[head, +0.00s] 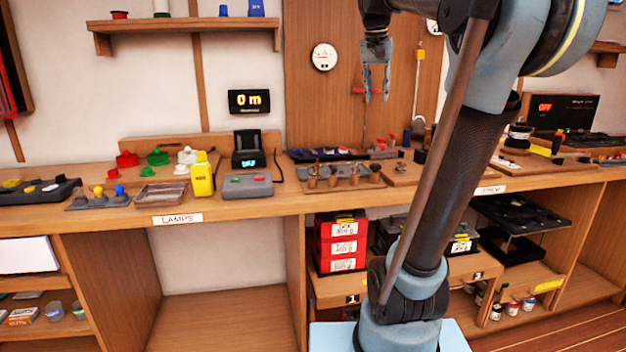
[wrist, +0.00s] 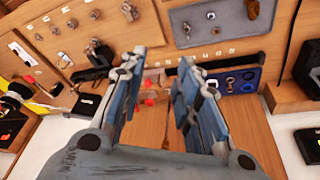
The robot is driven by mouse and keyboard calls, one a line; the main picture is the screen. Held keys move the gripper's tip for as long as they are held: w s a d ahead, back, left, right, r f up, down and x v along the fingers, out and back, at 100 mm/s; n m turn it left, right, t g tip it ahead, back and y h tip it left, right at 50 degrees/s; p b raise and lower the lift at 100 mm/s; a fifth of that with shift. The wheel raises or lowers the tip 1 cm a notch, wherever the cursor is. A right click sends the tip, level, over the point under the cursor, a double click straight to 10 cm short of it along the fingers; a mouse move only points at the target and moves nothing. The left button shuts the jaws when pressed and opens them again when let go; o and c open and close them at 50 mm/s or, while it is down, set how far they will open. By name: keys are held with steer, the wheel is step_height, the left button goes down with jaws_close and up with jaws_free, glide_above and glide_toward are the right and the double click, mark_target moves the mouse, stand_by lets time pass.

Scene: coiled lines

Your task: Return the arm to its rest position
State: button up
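My arm (head: 450,160) rises from my base at the lower middle of the head view and bends over at the top. My gripper (head: 376,97) hangs fingers down in front of the wooden wall panel, above the bench. In the wrist view its two blue-grey fingers (wrist: 161,75) stand apart with a clear gap. Nothing is held between them. Both fingers look clear of the bench and the things on it.
The wooden bench (head: 240,209) runs across the view, with a yellow device (head: 202,178), a grey box with buttons (head: 247,185) and several small parts on it. A shelf (head: 185,37) hangs upper left. Red boxes (head: 340,246) stand below. The open bay below the lamps label is clear.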

steer(key=s+f+n, duration=0.1)
steer(key=s+f, duration=0.7)
steer(key=f, duration=0.5)
steer(key=s+f+n+y, duration=0.1)
steer(key=s+f, duration=0.8)
steer(key=f, duration=0.5)
steer(key=s+f+n, duration=0.2)
steer(key=s+f, duration=0.6)
steer(key=f, duration=0.6)
steer(key=shift+s+a+g+y, duration=0.15)
steer(key=shift+s+g+y, duration=0.15)
steer(key=shift+s+g, duration=0.1)
steer(key=shift+f, duration=0.1)
steer(key=shift+w+f, duration=0.2)
steer(key=shift+w, duration=0.25)
